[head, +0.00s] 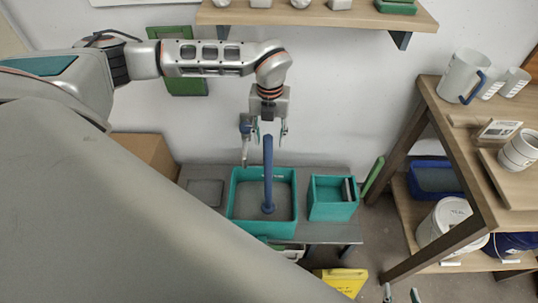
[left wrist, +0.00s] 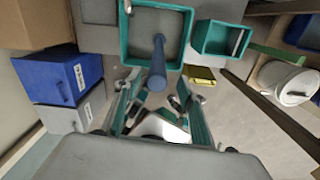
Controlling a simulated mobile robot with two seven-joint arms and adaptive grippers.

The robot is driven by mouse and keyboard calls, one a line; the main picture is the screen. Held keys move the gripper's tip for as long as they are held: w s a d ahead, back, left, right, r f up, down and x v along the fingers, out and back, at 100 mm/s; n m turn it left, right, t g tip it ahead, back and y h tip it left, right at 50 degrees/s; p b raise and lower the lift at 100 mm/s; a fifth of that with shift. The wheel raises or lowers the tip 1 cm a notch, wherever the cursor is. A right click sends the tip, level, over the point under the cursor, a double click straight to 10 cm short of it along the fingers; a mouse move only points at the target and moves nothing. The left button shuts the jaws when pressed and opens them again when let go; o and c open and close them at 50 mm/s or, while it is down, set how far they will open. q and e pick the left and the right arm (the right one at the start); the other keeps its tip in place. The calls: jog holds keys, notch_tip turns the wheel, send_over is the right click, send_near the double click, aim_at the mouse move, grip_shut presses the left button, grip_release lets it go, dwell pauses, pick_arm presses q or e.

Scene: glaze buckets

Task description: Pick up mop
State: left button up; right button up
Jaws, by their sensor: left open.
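The mop is a blue pole (head: 268,172) that stands nearly upright, its round foot in the left teal basin (head: 234,215). In the left wrist view the pole (left wrist: 158,58) shows with its top end towards the camera. My left gripper (head: 270,138) is open around or just above the pole's top, with a finger to each side. In the left wrist view its fingers (left wrist: 158,92) are spread and do not appear to touch the pole. My right gripper (head: 402,296) shows only as two parted fingertips at the bottom edge.
A smaller teal basin (head: 332,200) stands right of the large one on a grey bench. A wooden rack (head: 428,110) with mugs and buckets stands at the right. A shelf (head: 320,16) hangs above my left arm. A yellow object (head: 342,280) is on the floor.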

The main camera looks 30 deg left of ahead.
aim_at(268, 148)
pick_arm(q)
jog(key=shift+a+f+p, duration=0.15)
jog(key=shift+f+p, duration=0.05)
jog(key=shift+f, duration=1.2)
jog(key=shift+a+f+p, duration=0.1)
jog(key=shift+f+p, duration=0.05)
jog(key=shift+f, duration=1.2)
grip_shut()
